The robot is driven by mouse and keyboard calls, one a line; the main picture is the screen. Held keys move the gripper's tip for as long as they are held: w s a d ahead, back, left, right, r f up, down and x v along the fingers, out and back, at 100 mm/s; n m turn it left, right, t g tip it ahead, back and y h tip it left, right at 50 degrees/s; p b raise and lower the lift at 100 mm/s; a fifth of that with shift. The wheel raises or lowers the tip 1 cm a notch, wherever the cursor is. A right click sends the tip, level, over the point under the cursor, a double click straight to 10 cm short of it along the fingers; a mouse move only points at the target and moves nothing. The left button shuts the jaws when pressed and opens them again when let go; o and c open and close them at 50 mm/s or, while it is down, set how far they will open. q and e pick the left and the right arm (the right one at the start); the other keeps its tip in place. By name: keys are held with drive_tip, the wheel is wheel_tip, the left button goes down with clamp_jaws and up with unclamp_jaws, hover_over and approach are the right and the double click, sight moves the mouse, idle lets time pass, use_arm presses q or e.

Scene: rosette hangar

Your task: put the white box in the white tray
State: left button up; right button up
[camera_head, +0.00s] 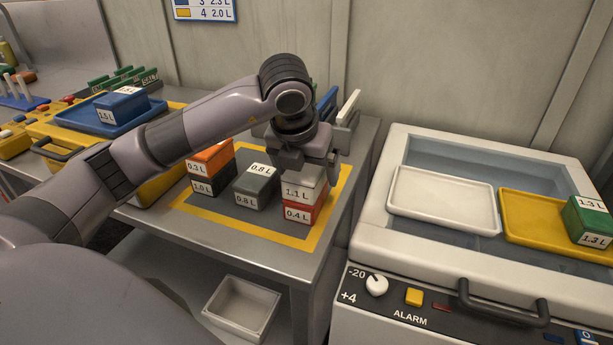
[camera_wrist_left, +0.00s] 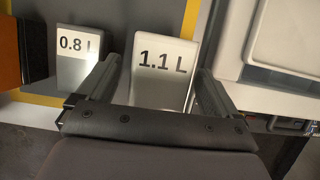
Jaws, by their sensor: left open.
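The white box (camera_head: 300,189), labelled 1.1 L, sits on top of a red box (camera_head: 303,213) labelled 0.4 L, on the metal table. My left gripper (camera_head: 306,172) is directly above the white box, pointing down. In the left wrist view the white box (camera_wrist_left: 160,75) lies between the two open fingers (camera_wrist_left: 155,85); I cannot tell whether they touch it. The white tray (camera_head: 443,199) is empty and lies in the chest unit at the right. My right gripper is not in view.
A grey box (camera_head: 257,190) labelled 0.8 L stands just left of the stack. An orange box (camera_head: 211,159) sits on a dark box behind it. A yellow tray (camera_head: 540,218) holding a green box (camera_head: 588,222) is beside the white tray. A raised white rim (camera_head: 372,200) edges the chest.

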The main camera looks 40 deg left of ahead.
sight(307, 166)
use_arm(q)
drive_tip(key=shift+f, duration=0.2)
idle(0.4)
drive_tip(key=c, duration=1.3)
drive_tip(key=shift+o, duration=0.2)
drive_tip(key=shift+r, duration=0.1)
drive_tip(key=shift+r+p, duration=0.3)
drive_tip(key=shift+r, duration=0.05)
wheel_tip(307, 166, up, 20)
drive_tip(key=p, duration=0.2)
drive_tip(key=shift+f+p, duration=0.15)
drive_tip(key=shift+p, duration=0.25)
drive_tip(key=shift+s, duration=0.1)
